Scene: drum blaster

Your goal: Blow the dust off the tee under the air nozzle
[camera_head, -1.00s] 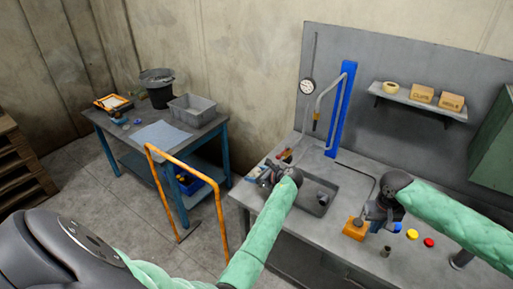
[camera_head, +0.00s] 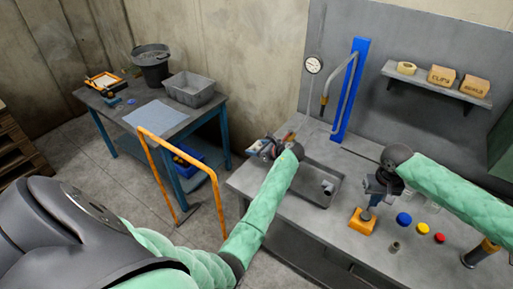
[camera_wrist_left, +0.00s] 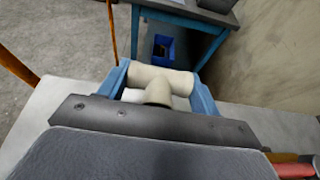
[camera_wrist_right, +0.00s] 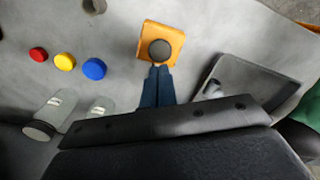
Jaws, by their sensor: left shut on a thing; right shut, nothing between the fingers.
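My left gripper (camera_wrist_left: 160,85) is shut on the beige tee (camera_wrist_left: 157,78), which lies crosswise between its blue fingers. In the head view the left gripper (camera_head: 262,150) is at the left end of the grey basin, left of the air nozzle (camera_head: 323,103). The nozzle has an orange tip and hangs from a bent grey pipe on a blue post (camera_head: 350,90). Dust on the tee cannot be made out. My right gripper (camera_wrist_right: 157,75) is shut and empty, its tips at the dark round knob (camera_wrist_right: 160,50) on an orange block (camera_wrist_right: 167,34). Contact cannot be told.
Blue (camera_head: 404,218), orange-yellow (camera_head: 422,229) and red (camera_head: 439,238) buttons sit right of the orange block. An orange rail (camera_head: 155,175) stands before the side table (camera_head: 120,124).

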